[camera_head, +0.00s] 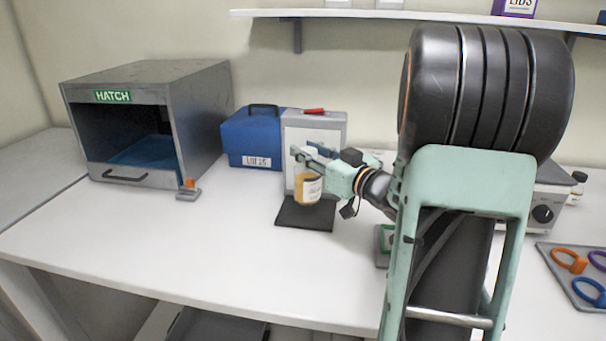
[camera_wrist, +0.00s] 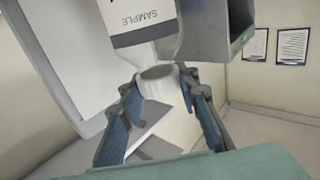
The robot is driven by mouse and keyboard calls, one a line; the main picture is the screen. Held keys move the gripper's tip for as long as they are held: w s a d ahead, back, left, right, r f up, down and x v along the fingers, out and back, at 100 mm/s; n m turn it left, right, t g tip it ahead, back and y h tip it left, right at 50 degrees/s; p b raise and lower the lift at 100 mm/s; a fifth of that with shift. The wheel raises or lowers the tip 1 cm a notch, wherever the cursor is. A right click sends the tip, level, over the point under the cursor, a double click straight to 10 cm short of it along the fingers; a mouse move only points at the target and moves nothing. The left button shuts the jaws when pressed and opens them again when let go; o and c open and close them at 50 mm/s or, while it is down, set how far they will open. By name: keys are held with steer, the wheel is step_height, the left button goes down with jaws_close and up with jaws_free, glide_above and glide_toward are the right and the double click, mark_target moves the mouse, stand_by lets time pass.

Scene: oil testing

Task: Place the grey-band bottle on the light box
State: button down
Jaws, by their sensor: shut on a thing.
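The bottle (camera_head: 308,187) holds amber liquid and has a pale label. In the wrist view the bottle (camera_wrist: 146,30) shows a grey band and the word SAMPLE. My gripper (camera_head: 311,163) is shut on its top, and the fingers (camera_wrist: 160,84) sit on both sides of the cap. The bottle hangs about upright in front of the light box (camera_head: 334,133), a grey upright frame with a pale panel and a dark base plate (camera_head: 305,216). The bottle appears over this plate; I cannot tell whether it touches it. My gripper hides part of the panel.
A grey hatch box (camera_head: 170,95) stands at the left, with a blue case (camera_head: 250,138) between it and the light box. A tray (camera_head: 578,290) with coloured rings lies at the right. The front left of the table (camera_head: 170,245) is clear.

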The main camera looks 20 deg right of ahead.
steer(key=shift+w+d+f, duration=0.15)
steer(key=shift+w+f, duration=0.1)
steer(key=shift+f, duration=0.05)
steer(key=shift+w+d+f+b, duration=0.1)
steer(key=shift+w+f+b, duration=0.05)
steer(key=shift+f+b, duration=0.7)
steer(key=shift+w+f+b, duration=0.1)
steer(key=shift+f+b, duration=0.55)
steer(key=shift+f, duration=0.35)
steer(key=shift+f, duration=0.15)
steer(key=c, duration=1.5)
jaws_free()
steer(key=shift+o, duration=0.2)
